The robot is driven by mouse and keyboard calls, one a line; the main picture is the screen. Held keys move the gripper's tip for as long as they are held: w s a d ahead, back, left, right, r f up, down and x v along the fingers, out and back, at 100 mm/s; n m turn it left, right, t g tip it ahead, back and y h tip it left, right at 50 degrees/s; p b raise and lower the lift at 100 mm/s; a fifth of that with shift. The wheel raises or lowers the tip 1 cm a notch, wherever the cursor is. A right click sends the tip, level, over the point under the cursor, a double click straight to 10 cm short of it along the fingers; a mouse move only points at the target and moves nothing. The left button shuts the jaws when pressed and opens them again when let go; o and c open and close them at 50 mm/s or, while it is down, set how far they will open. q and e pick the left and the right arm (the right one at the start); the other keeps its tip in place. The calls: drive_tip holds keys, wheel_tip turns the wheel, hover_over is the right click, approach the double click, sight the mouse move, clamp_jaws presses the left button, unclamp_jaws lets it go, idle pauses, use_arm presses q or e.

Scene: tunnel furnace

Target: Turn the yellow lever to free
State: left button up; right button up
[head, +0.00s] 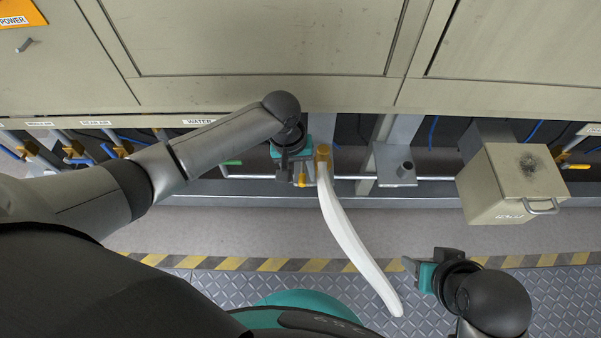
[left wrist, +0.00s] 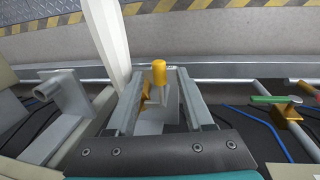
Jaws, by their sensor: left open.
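The yellow lever (left wrist: 159,72) stands up between the two fingers of my left gripper (left wrist: 162,84) in the left wrist view. The fingers are apart, one on each side of it; I cannot tell whether either touches it. In the head view the yellow lever (head: 302,178) shows just below my left gripper (head: 296,172), under the WATER label (head: 200,122). The lever's base is partly hidden. My right gripper (head: 430,266) is over the patterned floor at the lower right, away from the lever; its jaw opening is unclear.
A beige box (head: 500,190) is at the right. A green handle (left wrist: 275,99) and other yellow valves (head: 122,150) line the pipes. Furnace panels (head: 260,35) stand above.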

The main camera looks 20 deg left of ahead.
use_arm(q)
clamp_jaws()
idle(0.5)
idle(1.0)
